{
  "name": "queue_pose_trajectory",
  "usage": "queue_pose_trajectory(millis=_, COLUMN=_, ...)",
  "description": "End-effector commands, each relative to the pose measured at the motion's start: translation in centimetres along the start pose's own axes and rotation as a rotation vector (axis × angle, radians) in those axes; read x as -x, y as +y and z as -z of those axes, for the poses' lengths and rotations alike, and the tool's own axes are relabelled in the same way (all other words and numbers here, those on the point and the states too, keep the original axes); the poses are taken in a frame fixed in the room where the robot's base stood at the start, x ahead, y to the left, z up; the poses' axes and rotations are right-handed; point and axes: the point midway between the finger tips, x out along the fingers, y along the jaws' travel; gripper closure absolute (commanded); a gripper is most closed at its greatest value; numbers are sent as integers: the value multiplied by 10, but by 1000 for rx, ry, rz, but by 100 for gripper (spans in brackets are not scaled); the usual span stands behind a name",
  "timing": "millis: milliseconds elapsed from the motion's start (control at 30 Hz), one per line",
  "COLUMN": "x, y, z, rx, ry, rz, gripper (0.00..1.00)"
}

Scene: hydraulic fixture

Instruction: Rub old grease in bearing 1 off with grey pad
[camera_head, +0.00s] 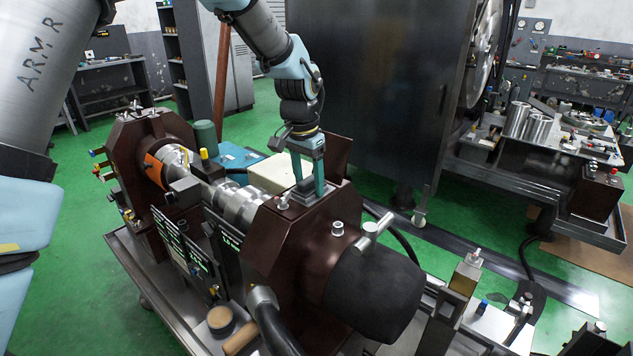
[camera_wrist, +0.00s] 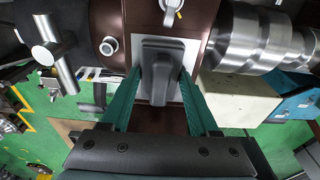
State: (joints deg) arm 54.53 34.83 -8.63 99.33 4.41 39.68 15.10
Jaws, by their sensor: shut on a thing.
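My gripper (camera_head: 308,186) is at the top of the near brown bearing housing (camera_head: 285,238), pointing down. Its two green fingers close on both sides of a dark grey block-like grip, which I take for the grey pad (camera_wrist: 163,68). A flat lighter grey plate (camera_wrist: 158,98) shows under the grip, at the housing top; I cannot tell whether it belongs to the pad. A second brown housing (camera_head: 128,140) stands at the far left end of the shaft (camera_head: 238,203). No label tells which is bearing 1. No old grease can be made out; the fingers and grip hide part of the surface.
A black rounded cover (camera_head: 375,290) and a metal T-handle (camera_head: 372,232) stick out at the near housing's right. A small knob (camera_head: 338,228) and a valve fitting (camera_head: 283,200) stand near the pad. A round tin (camera_head: 221,320) sits on the bench's front. A dark cabinet (camera_head: 385,90) stands behind.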

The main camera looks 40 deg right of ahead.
Motion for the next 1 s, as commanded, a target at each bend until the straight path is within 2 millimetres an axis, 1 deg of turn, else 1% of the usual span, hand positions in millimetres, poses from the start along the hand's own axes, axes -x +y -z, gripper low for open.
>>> queue_pose_trajectory(millis=267, x=0, y=-10, z=0, rx=1, ry=0, rz=0, gripper=100)
queue_pose_trajectory(millis=500, x=-1, y=-31, z=0, rx=2, ry=0, rz=0, gripper=100)
queue_pose_trajectory(millis=633, x=-2, y=-39, z=0, rx=1, ry=-1, rz=0, gripper=100)
queue_pose_trajectory(millis=833, x=0, y=-39, z=0, rx=0, ry=-1, rz=0, gripper=100)
queue_pose_trajectory(millis=1000, x=0, y=-30, z=0, rx=-2, ry=1, rz=0, gripper=100)
